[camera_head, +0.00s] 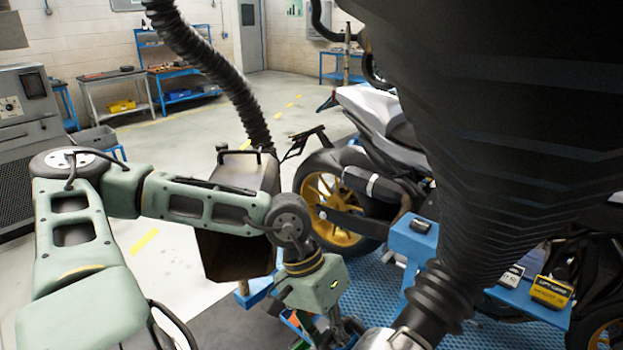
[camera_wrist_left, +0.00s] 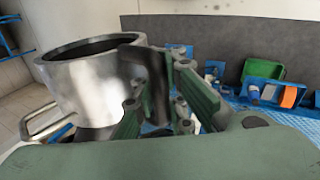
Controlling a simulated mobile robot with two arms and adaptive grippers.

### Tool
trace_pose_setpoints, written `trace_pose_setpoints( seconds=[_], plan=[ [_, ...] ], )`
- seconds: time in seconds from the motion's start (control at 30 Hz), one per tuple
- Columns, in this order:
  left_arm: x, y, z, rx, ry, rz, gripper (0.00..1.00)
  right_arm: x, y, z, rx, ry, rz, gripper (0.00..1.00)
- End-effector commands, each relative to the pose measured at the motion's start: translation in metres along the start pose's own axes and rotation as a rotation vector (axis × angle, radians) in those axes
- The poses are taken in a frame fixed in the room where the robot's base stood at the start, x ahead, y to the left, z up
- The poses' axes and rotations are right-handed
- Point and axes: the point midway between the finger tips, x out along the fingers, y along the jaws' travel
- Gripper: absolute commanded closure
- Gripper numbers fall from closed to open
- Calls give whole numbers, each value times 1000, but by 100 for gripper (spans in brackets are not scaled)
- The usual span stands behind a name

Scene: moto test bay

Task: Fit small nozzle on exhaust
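A metal cylinder, open at the top with a dark inside, stands just left of my left gripper (camera_wrist_left: 168,72) in the left wrist view (camera_wrist_left: 85,82). A metal loop handle (camera_wrist_left: 42,122) sits at its lower left. In the head view a metal end piece (camera_head: 392,340) shows below the black ribbed hose, partly cut off. I cannot tell which piece is the small nozzle. A dark silencer-like part (camera_head: 372,186) is on the motorbike's rear. My right gripper is out of view.
The large black hose (camera_head: 500,120) blocks much of the head view's right side. The motorbike (camera_head: 372,112) stands behind it. A blue perforated mat (camera_head: 375,295) and blue stand with labelled boxes (camera_head: 550,290) are nearby. A green bin (camera_wrist_left: 262,70) lies right in the wrist view.

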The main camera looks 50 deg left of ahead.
Motion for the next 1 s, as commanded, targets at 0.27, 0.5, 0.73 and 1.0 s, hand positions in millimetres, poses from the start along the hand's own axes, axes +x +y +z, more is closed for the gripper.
trace_pose_setpoints(
  seconds=[0.27, 0.5, 0.73, 1.0],
  plan=[
    [-9, -8, -2, -17, 8, 13, 100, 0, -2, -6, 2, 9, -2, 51],
    [-16, -8, -4, -24, 17, 40, 100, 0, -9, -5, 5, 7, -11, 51],
    [-18, -8, -5, -24, 17, 45, 100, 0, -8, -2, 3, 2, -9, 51],
    [-20, -9, -6, -26, 18, 47, 100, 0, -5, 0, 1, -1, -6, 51]
  ],
)
